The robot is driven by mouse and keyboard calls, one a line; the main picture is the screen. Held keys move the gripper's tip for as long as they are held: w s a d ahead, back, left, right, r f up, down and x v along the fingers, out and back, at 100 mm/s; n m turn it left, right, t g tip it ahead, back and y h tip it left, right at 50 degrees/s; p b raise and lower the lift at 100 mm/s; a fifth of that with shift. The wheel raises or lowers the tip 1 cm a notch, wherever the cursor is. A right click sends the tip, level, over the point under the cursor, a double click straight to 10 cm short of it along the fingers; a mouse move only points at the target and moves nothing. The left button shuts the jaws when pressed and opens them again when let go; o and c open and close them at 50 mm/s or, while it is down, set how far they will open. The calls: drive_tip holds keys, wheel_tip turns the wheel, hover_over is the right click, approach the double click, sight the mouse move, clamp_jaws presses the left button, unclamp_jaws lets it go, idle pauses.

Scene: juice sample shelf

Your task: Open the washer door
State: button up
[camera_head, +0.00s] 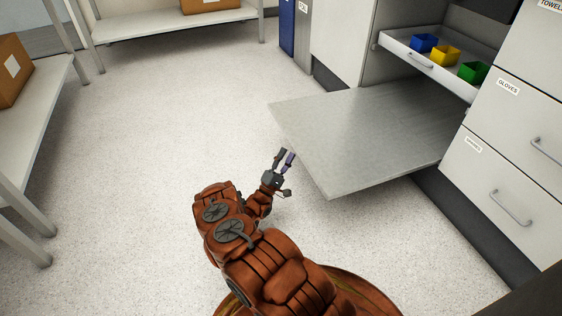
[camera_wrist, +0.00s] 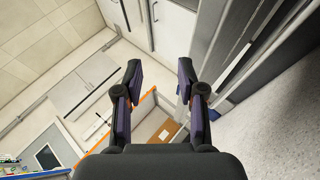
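The washer door (camera_head: 365,135) appears to be the wide flat grey panel in the head view. It is folded down and lies about level, sticking out from the cabinet front over the floor. My gripper (camera_head: 287,154) is beside the panel's left edge, with its fingers pointing up the picture. I cannot tell whether it touches the edge. In the wrist view my gripper (camera_wrist: 158,68) has its two fingers spread with nothing between them. The door cannot be told for sure in the wrist view.
Behind the panel, a white pulled-out tray (camera_head: 395,47) holds a blue bin (camera_head: 424,43), a yellow bin (camera_head: 445,56) and a green bin (camera_head: 473,72). Drawers (camera_head: 505,190) with handles stand at right. Shelves (camera_head: 175,22) line the back and left. The floor (camera_head: 130,150) between is clear.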

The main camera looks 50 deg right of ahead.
drive_tip(key=shift+s+a, duration=0.1)
drive_tip(key=shift+a, duration=1.3)
